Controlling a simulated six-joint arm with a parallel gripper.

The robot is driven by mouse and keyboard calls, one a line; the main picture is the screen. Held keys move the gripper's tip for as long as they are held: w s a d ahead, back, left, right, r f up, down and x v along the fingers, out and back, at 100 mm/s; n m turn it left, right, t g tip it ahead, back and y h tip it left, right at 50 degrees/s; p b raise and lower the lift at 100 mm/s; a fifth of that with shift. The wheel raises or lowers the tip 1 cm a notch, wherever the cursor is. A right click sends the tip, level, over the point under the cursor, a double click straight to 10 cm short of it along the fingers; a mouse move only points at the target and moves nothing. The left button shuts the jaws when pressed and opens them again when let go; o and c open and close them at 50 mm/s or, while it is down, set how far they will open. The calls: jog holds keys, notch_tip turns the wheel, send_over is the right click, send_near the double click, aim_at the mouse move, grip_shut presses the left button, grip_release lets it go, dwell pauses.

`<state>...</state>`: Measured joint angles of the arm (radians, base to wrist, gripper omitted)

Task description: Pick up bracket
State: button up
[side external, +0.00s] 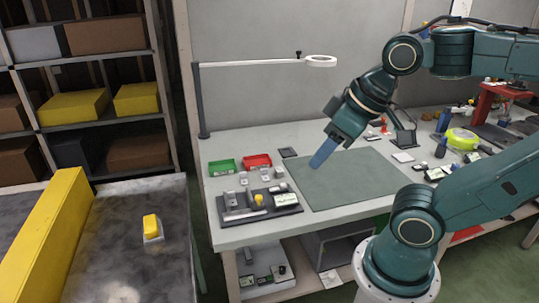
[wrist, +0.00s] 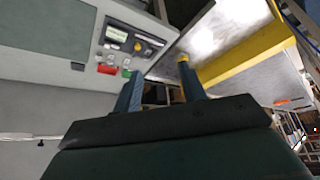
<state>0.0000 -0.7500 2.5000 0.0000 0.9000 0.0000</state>
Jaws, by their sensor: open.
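A small part with a yellow top and a grey base (side external: 152,228) rests on the grey conveyor surface at lower left in the side view. It may be the bracket; I cannot make out its shape surely. In the wrist view a small yellow patch (wrist: 183,58) shows at the tip of the right finger and may be the same part, mostly hidden. My gripper (side external: 318,163) is tilted down over the green mat, well to the right of the part. In the wrist view my gripper (wrist: 159,68) has its two blue fingers apart with nothing between them.
A long yellow rail (side external: 45,245) borders the conveyor (side external: 105,262). On the bench, a dark fixture tray (side external: 232,215), a green bin (side external: 222,167) and a red bin (side external: 257,160) stand left of the green mat (side external: 350,180). A lamp arm (side external: 255,63) rises behind.

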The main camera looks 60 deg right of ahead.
dwell(0.3)
jog(key=shift+c, duration=0.9)
jog(key=shift+w, duration=0.1)
jog(key=w+d+f+m+g+y, duration=0.1)
jog(key=w+d+f+m, duration=0.2)
jog(key=w+m, duration=0.45)
jog(key=w+d+f+m+y, duration=0.2)
jog(key=w+d+f+m, duration=0.1)
jog(key=w+m, duration=0.4)
jog(key=w+d+f+m+t+y, duration=0.1)
jog(key=w+d+f+m+y, duration=0.2)
jog(key=w+d+f+m, duration=0.4)
jog(key=d+f+m, duration=0.4)
jog(key=m, duration=0.1)
jog(key=shift+d+f+t, duration=0.35)
jog(key=shift+d+t, duration=0.05)
